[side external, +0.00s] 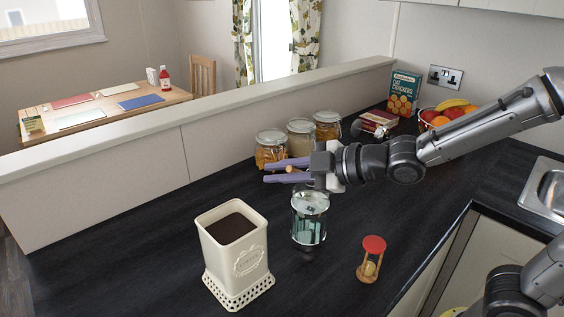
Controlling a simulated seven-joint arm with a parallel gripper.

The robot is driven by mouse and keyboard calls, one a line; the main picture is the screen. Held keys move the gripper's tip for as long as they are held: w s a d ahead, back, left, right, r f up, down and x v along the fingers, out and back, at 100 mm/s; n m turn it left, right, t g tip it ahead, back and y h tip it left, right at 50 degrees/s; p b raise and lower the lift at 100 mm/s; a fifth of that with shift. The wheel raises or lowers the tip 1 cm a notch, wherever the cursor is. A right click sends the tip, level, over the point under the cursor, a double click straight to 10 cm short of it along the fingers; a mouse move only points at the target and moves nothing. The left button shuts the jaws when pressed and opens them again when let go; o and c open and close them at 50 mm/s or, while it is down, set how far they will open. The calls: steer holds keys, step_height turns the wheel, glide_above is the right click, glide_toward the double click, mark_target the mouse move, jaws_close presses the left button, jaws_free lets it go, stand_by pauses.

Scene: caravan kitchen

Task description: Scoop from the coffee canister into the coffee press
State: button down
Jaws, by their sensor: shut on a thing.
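The coffee canister (257,266) is a square cream container with a lattice base, open at the top and holding dark ground coffee. It stands upright on the dark worktop at the front left. The coffee press (309,226) is a clear glass cylinder with a shiny metal top, upright to the right of the canister. My gripper (285,170) has two purple fingers pointing left, above and behind the press in this view. They are shut on a small tan piece, apparently the handle of the scoop (293,169). The rest of the scoop is hidden, so its load cannot be seen.
Several glass jars (300,138) stand behind my gripper, near the low wall. A cracker box (403,93), a lying package and a fruit bowl are at the back right. The front worktop is mostly clear.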

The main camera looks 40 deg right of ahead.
steer(key=shift+s+a+f+n+h, duration=0.1)
steer(key=shift+a+f+n+h, duration=0.1)
steer(key=shift+f+n+h, duration=0.6)
steer(key=shift+w+a+f+n+h, duration=0.1)
steer(key=shift+a+f+n+h, duration=0.2)
steer(key=shift+f+n, duration=0.55)
steer(key=shift+s+a+f+n+h, duration=0.15)
steer(key=shift+f+n+h, duration=0.4)
steer(key=shift+f, duration=0.6)
